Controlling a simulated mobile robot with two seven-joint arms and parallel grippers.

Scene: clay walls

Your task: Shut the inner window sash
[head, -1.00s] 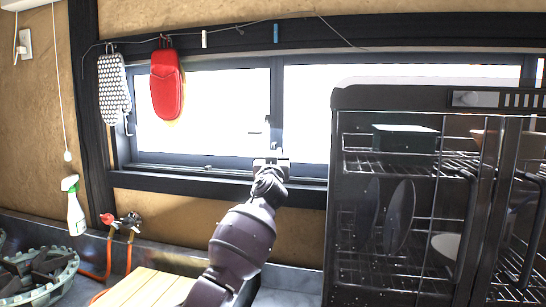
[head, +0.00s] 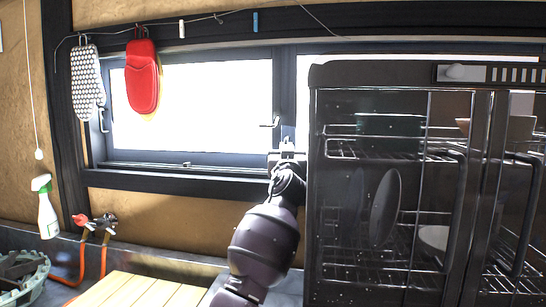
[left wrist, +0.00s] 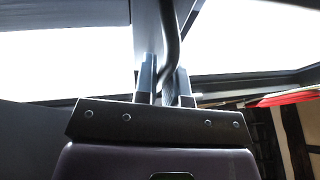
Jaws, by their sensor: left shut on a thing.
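The window's inner sash shows its dark upright stile (head: 284,95) in the head view, with bright glass on both sides. My left gripper (head: 287,153) is at the lower part of this stile, just left of the dark rack cabinet. In the left wrist view, the two fingers (left wrist: 167,88) are shut on a dark, curved upright handle (left wrist: 170,40) beside the grey stile (left wrist: 148,35). A small latch-like piece (head: 270,123) stands out left of the stile. The right part of the sash is hidden behind the cabinet. My right gripper is not in view.
The black wire-rack cabinet (head: 317,200) stands close right of my left arm. A red mitt (head: 143,80) and a dotted mitt (head: 87,85) hang at the window's left. A spray bottle (head: 47,210), gas valves (head: 95,224) and wooden board (head: 135,292) are below.

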